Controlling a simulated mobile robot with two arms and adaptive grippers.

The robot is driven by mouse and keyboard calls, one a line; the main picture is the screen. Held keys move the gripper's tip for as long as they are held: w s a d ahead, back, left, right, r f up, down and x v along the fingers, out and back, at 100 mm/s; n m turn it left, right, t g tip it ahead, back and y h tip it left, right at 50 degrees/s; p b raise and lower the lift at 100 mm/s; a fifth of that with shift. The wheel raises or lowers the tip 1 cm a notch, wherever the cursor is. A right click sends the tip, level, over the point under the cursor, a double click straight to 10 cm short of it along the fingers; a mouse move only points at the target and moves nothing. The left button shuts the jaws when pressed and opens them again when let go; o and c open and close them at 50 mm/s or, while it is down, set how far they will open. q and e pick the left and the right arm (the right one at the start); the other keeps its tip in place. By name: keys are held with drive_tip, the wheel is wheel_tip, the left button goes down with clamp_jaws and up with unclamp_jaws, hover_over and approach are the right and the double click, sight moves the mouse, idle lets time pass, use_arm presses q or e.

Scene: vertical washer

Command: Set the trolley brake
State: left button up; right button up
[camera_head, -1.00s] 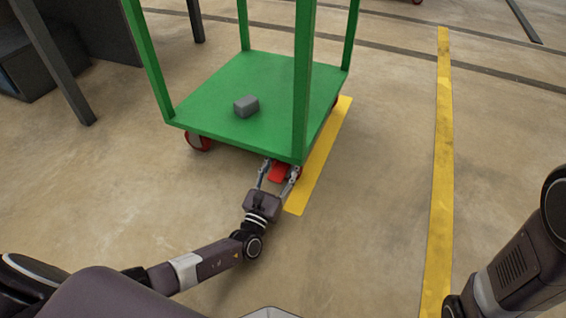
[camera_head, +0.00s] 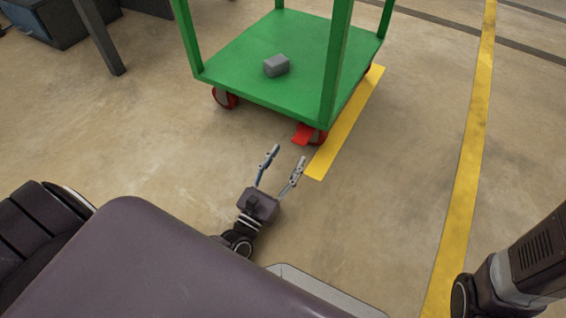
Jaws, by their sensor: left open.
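The green trolley (camera_head: 246,82) stands on the floor in the upper middle of the head view. Its red brake pedal (camera_head: 302,134) sticks out at the near right corner, beside the near right wheel (camera_head: 319,137). The pedal's exact tilt is too small to tell. My left gripper (camera_head: 287,154) is open and empty, with its fingers pointing toward the pedal. The fingertips are a short way in front of the pedal and apart from it. My right arm (camera_head: 510,265) shows at the lower right, but its gripper is out of the picture.
A grey block (camera_head: 276,66) lies on the trolley deck. A short yellow floor strip (camera_head: 345,125) runs along the trolley's right side. A longer yellow line (camera_head: 470,150) is farther right. A dark cabinet (camera_head: 45,28) stands at the upper left. The floor between is clear.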

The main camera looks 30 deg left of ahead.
use_arm(q)
drive_tip(key=shift+s, duration=0.85)
